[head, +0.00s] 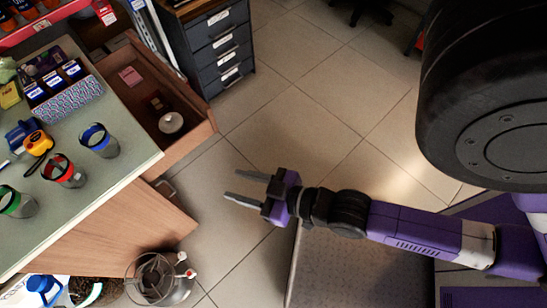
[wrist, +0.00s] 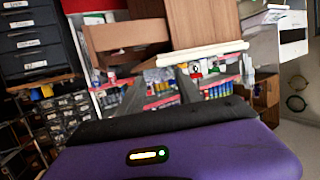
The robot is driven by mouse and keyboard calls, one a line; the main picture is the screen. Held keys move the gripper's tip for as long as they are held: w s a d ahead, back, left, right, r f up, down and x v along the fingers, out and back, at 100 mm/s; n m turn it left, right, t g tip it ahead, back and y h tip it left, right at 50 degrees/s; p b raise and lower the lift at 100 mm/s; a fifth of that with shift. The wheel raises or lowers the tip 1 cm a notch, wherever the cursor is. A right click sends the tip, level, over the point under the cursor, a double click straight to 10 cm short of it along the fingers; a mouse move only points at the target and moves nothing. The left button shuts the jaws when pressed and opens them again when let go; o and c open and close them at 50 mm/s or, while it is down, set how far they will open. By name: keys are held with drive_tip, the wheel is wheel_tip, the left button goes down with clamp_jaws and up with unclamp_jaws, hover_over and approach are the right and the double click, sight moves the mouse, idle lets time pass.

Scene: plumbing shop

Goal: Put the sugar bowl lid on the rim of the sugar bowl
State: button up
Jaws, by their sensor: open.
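A small round whitish piece with a raised middle (head: 171,122) lies in the open wooden drawer (head: 188,147), near its front right corner in the head view. It looks like the sugar bowl lid, but it is too small to be sure. I cannot make out a sugar bowl in either view. My gripper (head: 234,186) is open and empty. It is over the floor, to the lower right of the drawer and apart from it, with its fingers pointing left. In the wrist view the dark fingers show ahead of shop shelves.
The green-topped counter (head: 125,170) holds cups with blue (head: 98,140), red (head: 64,171) and green (head: 17,202) bands. A dark drawer cabinet (head: 222,50) stands behind the open drawer. A metal container (head: 158,278) stands at the bottom. The tiled floor in the middle is clear.

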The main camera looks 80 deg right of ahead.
drive_tip(key=s+a+r+n+y, duration=0.1)
drive_tip(key=s+a+r+y, duration=0.1)
drive_tip(key=s+r, duration=0.6)
drive_tip(key=shift+a+r+n, duration=0.4)
drive_tip(key=shift+a+r, duration=0.35)
drive_tip(key=shift+r, duration=0.05)
drive_tip(key=shift+s, duration=0.1)
